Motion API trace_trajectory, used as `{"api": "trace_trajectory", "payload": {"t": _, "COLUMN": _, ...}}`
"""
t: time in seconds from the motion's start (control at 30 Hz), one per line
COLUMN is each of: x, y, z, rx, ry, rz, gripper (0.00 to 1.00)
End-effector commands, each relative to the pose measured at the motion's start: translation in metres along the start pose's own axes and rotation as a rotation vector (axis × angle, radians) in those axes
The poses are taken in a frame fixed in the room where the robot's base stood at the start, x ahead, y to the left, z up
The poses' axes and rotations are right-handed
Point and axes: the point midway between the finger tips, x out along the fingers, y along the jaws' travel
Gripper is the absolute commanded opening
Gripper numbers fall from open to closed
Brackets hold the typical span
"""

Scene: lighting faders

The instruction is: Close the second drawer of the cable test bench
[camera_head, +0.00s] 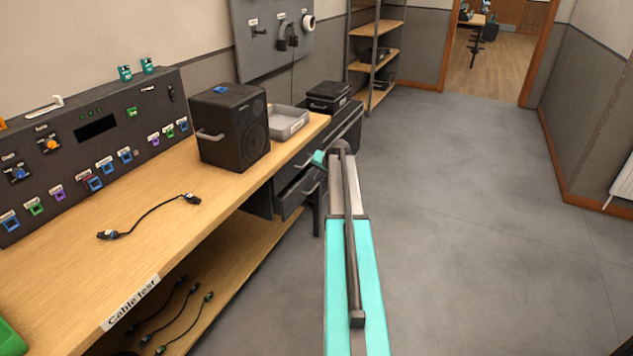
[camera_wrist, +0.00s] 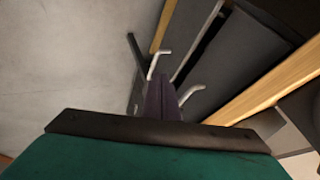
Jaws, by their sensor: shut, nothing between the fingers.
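The cable test bench (camera_head: 170,215) has drawers under the right end of its wooden top. The wrist view shows two drawer handles, one nearer the bench top (camera_wrist: 190,93) and one lower (camera_wrist: 157,63). My gripper (camera_wrist: 163,82) is shut and empty, its purple fingers pointing at the drawer fronts between these handles. Whether they touch a front cannot be told.
A cable (camera_head: 150,215) lies there too. The grey floor (camera_head: 480,180) to the right is clear. Shelves (camera_head: 374,55) stand beyond the bench.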

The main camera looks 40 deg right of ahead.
Motion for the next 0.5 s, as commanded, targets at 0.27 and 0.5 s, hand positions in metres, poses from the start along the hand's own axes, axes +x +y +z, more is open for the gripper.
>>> {"api": "trace_trajectory", "payload": {"t": 0.27, "x": -0.017, "y": -0.001, "z": 0.000, "rx": -0.001, "ry": 0.000, "rz": 0.000, "gripper": 0.00}}
{"api": "trace_trajectory", "payload": {"t": 0.5, "x": -0.016, "y": -0.001, "z": 0.000, "rx": -0.001, "ry": 0.000, "rz": 0.000, "gripper": 0.00}}
